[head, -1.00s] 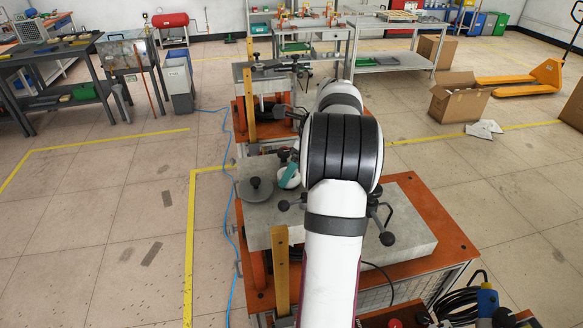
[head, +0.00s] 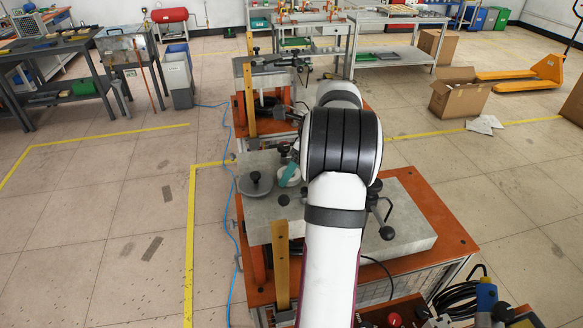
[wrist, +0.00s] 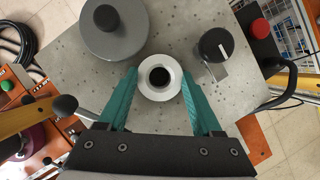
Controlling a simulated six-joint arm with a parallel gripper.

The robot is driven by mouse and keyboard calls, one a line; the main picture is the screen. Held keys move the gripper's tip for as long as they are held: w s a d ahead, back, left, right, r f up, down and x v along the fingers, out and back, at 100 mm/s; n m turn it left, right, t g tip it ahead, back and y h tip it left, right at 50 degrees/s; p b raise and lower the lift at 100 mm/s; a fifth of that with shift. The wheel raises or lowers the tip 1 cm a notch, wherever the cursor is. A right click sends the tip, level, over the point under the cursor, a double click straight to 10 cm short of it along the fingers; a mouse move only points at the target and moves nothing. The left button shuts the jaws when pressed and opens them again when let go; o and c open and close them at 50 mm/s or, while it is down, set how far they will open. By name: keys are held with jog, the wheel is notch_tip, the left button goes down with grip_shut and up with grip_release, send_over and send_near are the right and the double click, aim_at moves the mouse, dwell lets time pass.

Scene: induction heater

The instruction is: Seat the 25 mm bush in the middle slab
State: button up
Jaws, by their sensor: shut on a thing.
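The bush (wrist: 160,77) is a pale metal ring with a dark round hole, seen from above in the wrist view. My gripper (wrist: 160,84) has teal fingers, one on each side of the bush, and is shut on it. The grey slab (wrist: 190,28) lies beneath. I cannot tell whether the bush is held above the slab or sits in it. In the head view, a teal finger of my gripper (head: 289,173) shows beside the slab (head: 262,225), and my arm hides much of the slab's middle. The bush is not clearly visible there.
A grey disc with a dark knob (wrist: 110,20) lies on the slab near the bush. A black knob with a white mark (wrist: 213,45) stands to the right. A ball-ended handle (wrist: 66,105) is at the left. A wooden post (head: 281,265) stands at the slab's near edge.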

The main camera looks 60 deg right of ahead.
jog(key=o, duration=1.6)
jog(key=v, duration=1.5)
jog(key=shift+s+r, duration=0.1)
jog(key=shift+r, duration=0.3)
